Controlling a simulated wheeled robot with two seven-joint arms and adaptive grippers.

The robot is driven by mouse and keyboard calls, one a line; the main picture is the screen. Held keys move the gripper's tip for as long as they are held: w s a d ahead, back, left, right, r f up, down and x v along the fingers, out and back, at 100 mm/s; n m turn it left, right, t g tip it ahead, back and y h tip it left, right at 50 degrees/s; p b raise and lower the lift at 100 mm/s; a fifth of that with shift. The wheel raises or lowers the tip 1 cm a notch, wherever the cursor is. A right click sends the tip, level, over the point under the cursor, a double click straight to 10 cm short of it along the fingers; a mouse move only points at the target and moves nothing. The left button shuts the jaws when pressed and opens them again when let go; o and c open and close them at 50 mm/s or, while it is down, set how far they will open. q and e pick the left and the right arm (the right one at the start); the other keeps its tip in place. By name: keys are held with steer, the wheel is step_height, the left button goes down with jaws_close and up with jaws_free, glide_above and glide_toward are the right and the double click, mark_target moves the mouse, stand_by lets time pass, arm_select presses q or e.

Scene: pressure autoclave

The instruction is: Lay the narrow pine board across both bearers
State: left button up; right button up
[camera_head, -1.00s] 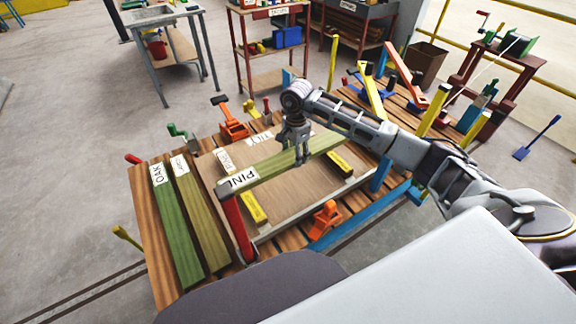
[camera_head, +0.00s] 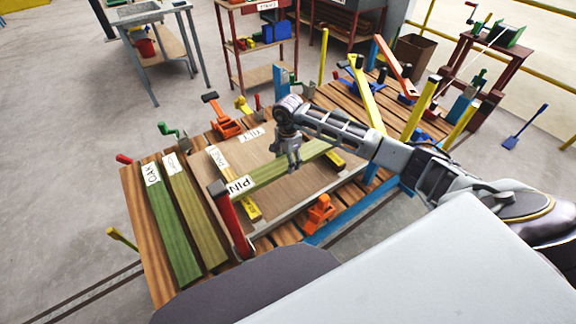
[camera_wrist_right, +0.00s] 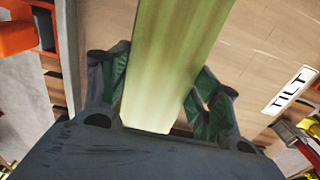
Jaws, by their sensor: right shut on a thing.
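The green pine board (camera_head: 270,173), labelled PINE, is in my right gripper (camera_head: 293,168), which is shut around its middle. The board also fills the middle of the right wrist view (camera_wrist_right: 170,60), between the fingers (camera_wrist_right: 160,105). In the head view it lies level over the left yellow bearer (camera_head: 250,204) and reaches over the right yellow bearer (camera_head: 336,161). The board and gripper hide parts of both bearers. I cannot tell whether the board touches them. My left gripper is not in view.
The bearers are on a brown panel (camera_head: 285,205) on the slatted table. An OAK board (camera_head: 172,225) and another labelled board (camera_head: 197,215) lie at left. A red bar (camera_head: 232,222) and orange clamps (camera_head: 320,213) (camera_head: 222,122) stand close around. A TILT label (camera_head: 252,135) is behind.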

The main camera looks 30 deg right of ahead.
steer(key=shift+f, duration=1.5)
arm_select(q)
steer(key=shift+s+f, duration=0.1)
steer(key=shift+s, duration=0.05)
arm_select(e)
steer(key=shift+f, duration=0.2)
steer(key=o, duration=1.4)
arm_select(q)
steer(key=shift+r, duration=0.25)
arm_select(e)
steer(key=shift+r, duration=0.15)
step_height(320, 180, up, 11)
steer(key=shift+f, duration=0.1)
steer(key=shift+r+b, duration=0.3)
steer(key=shift+r, duration=0.25)
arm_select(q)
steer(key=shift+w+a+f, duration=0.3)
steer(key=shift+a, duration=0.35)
